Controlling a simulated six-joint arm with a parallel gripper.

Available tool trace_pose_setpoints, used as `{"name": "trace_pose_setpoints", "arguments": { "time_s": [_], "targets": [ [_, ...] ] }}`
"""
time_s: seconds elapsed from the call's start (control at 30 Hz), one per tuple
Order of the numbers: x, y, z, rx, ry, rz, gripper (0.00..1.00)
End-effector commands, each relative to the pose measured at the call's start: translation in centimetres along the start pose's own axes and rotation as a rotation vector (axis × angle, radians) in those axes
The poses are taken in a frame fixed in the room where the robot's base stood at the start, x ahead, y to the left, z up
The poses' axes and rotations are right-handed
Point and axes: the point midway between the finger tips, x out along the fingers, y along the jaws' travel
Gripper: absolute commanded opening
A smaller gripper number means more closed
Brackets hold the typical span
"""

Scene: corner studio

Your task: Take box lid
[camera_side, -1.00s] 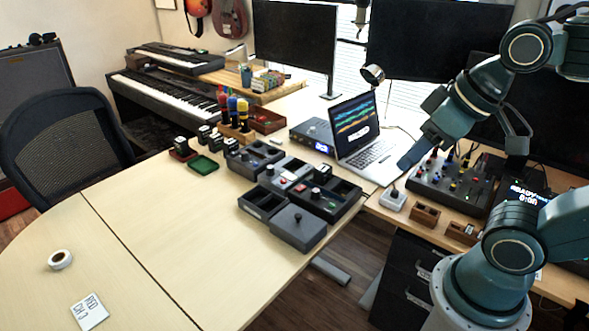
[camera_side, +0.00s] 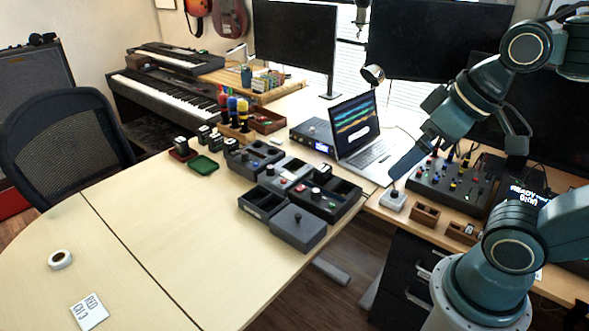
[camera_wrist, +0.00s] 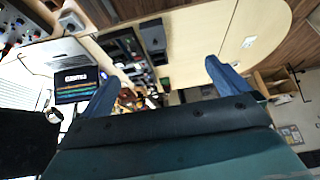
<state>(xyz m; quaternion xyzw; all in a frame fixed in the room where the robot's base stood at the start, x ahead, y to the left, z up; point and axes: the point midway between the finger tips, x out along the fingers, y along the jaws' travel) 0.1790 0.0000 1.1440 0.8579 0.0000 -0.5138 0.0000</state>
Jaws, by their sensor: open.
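The dark grey lid (camera_side: 299,226) is a flat square with a small round knob on top. In the side view it sits level on the desk near its right edge, beside the black open trays. In the wrist view a dark square (camera_wrist: 153,36) beside the trays seems to be the same lid. My gripper (camera_side: 393,178) is up and to the right of the lid in the side view, well apart from it. In the wrist view its two blue fingers (camera_wrist: 160,76) are spread wide with nothing between them.
Black compartment trays (camera_side: 266,204) adjoin the lid. A laptop (camera_side: 361,134) stands behind them, and a mixer (camera_side: 455,187) and small wooden boxes (camera_side: 425,214) are to the right. A tape roll (camera_side: 60,259) and marked card (camera_side: 89,311) lie front left. The desk's left middle is clear.

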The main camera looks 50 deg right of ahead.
Motion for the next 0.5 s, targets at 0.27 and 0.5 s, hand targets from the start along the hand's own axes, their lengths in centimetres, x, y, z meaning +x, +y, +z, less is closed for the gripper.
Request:
{"name": "trace_pose_setpoints", "arguments": {
  "time_s": [0.27,0.5],
  "targets": [
    [0.3,0.1,-0.8,0.0,-0.015,0.001,1.0],
    [1.7,0.2,-3.4,-0.001,-0.063,0.004,1.0]
  ]
}}
